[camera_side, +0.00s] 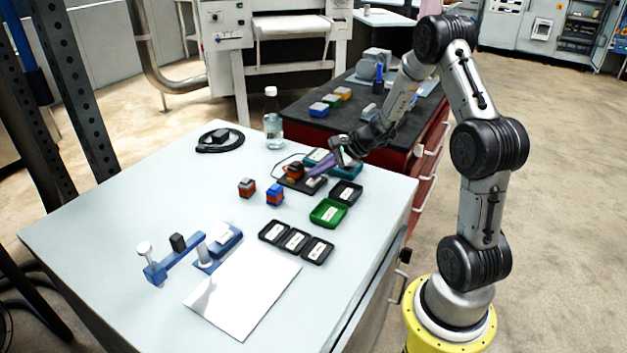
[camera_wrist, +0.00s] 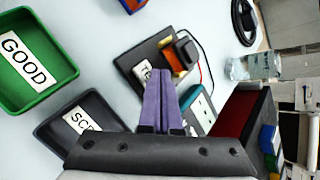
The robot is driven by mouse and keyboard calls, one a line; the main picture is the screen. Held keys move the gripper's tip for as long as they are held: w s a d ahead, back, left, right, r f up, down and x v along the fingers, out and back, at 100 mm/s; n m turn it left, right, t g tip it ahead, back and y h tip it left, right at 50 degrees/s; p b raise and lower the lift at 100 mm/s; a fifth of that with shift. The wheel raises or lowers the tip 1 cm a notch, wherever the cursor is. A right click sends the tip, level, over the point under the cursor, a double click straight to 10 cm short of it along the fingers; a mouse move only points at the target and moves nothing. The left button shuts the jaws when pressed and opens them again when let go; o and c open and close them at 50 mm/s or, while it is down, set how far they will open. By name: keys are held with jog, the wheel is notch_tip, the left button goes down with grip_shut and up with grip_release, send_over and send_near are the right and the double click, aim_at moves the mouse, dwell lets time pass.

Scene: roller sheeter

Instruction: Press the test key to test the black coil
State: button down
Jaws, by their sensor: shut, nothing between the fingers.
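A dark test plate (camera_wrist: 126,60) carries a coil block (camera_wrist: 184,55) with a black top and an orange side. In the side view the plate (camera_side: 313,188) and the coil block (camera_side: 295,171) sit at the table's right part. A white label (camera_wrist: 143,72), partly covered, is on the plate beside my fingers. My gripper (camera_wrist: 164,74) has purple fingers, closed together and empty, with the tips over the plate between label and coil block. It also shows in the side view (camera_side: 318,169). I cannot tell whether the tips touch the plate. The test key is not clearly visible, perhaps behind the fingers.
A teal unit (camera_wrist: 203,103) wired to the plate stands close beside my fingers. A green GOOD tray (camera_wrist: 60,88) and a dark tray (camera_wrist: 48,132) lie left. Two other coil blocks (camera_side: 246,187) (camera_side: 275,195), a bottle (camera_side: 273,125) and a blue stand (camera_side: 190,255) are on the table.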

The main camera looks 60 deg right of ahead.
aim_at(318, 180)
jog(key=shift+f, duration=0.45)
dwell(0.3)
jog(key=shift+r, duration=0.9)
jog(key=shift+r, duration=0.15)
jog(key=shift+r, duration=2.4)
